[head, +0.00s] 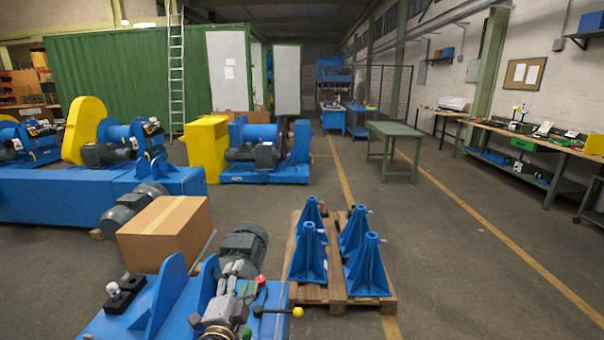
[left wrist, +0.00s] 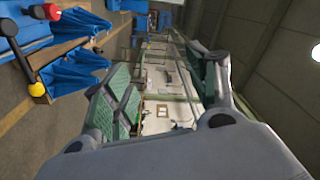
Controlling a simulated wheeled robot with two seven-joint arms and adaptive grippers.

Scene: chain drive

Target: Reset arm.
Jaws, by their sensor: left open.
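My left gripper (head: 233,272) is low in the head view, above the blue machine in front of me. In the left wrist view its two fingers with green pads (left wrist: 150,78) stand apart with nothing between them. A lever with a red knob (head: 261,281) and one with a yellow knob (head: 298,312) are just to its right. The red knob (left wrist: 51,11) and yellow knob (left wrist: 37,90) also show at the left edge of the wrist view, clear of the fingers. My right gripper is not in view.
A cardboard box (head: 165,232) and a grey motor (head: 243,244) are close behind the gripper. A wooden pallet (head: 338,298) with several blue stands (head: 368,268) lies to the right. A green table (head: 395,131) stands farther back. The floor at right is clear.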

